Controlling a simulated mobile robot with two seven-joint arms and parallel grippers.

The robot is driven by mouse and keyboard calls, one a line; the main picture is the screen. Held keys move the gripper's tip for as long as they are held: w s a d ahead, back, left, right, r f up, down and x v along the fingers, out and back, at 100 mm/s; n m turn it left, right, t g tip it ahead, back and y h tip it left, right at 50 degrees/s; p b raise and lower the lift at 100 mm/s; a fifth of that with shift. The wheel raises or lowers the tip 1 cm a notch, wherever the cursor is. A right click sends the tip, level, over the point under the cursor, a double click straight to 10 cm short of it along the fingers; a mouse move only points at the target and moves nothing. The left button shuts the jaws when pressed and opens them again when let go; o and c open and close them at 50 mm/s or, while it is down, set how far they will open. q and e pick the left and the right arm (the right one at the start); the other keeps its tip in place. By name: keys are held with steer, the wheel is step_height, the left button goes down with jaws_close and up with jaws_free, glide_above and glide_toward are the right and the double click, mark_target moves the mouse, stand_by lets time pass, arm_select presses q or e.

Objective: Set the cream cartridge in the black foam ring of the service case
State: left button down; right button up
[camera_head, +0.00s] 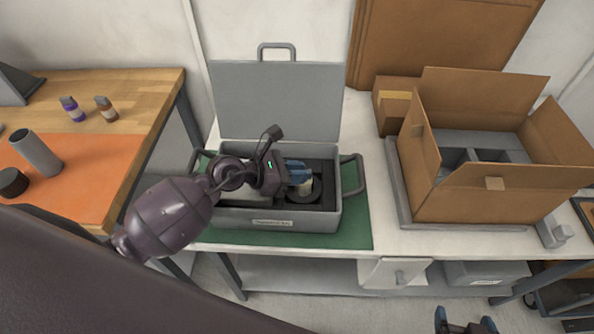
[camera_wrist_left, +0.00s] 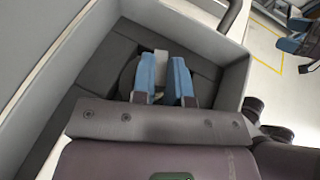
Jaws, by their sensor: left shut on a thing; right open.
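The grey service case (camera_head: 278,216) stands open on a green mat, its lid raised at the back. My left gripper (camera_head: 300,173) reaches down into it from the left, its blue fingers shut on the cream cartridge (camera_head: 309,185). The cartridge is mostly hidden by the fingers; a pale part shows between them in the left wrist view (camera_wrist_left: 160,60). The black foam ring (camera_head: 308,200) lies in the case right at the cartridge; I cannot tell whether the cartridge is seated in it. My right gripper (camera_head: 465,322) is open and empty at the bottom edge, away from the case.
A cardboard box (camera_head: 465,200) with grey dividers stands on the right of the white bench, with a smaller carton (camera_head: 392,105) behind. On the left, a wooden table (camera_head: 140,95) holds a grey cylinder (camera_head: 36,152), a dark round piece (camera_head: 12,182) and two small bottles.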

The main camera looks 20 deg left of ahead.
arm_select(q)
steer(key=shift+f, duration=0.35)
